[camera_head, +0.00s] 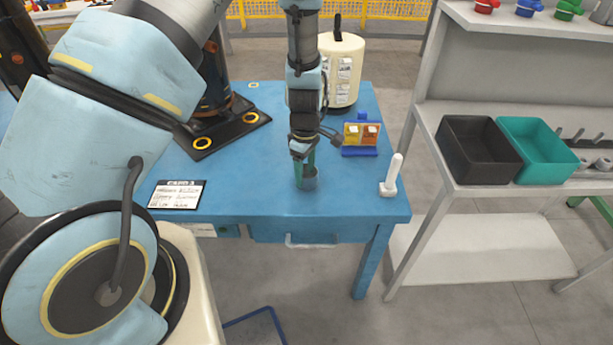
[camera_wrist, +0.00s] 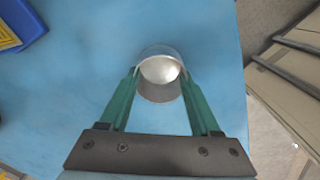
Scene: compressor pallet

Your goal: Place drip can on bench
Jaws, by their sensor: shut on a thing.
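The drip can is a small grey metal cup (camera_wrist: 160,88), open at the top, with a pale inside. In the wrist view it sits between the two green fingers of my gripper (camera_wrist: 160,80), which are shut on it. In the head view the can (camera_head: 309,183) shows at the fingertips of my gripper (camera_head: 304,170), over the front part of the blue bench (camera_head: 260,205). The can looks upright. I cannot tell whether its base touches the bench top. My fingers hide part of its side.
On the bench, a card sign (camera_head: 177,194) lies left, a white upright peg (camera_head: 392,176) stands right, and a blue holder with yellow and orange boxes (camera_head: 361,137) stands behind. A cream cylinder (camera_head: 341,70) stands farther back. A grey shelf holds a black bin (camera_head: 478,150) and a green bin (camera_head: 537,150).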

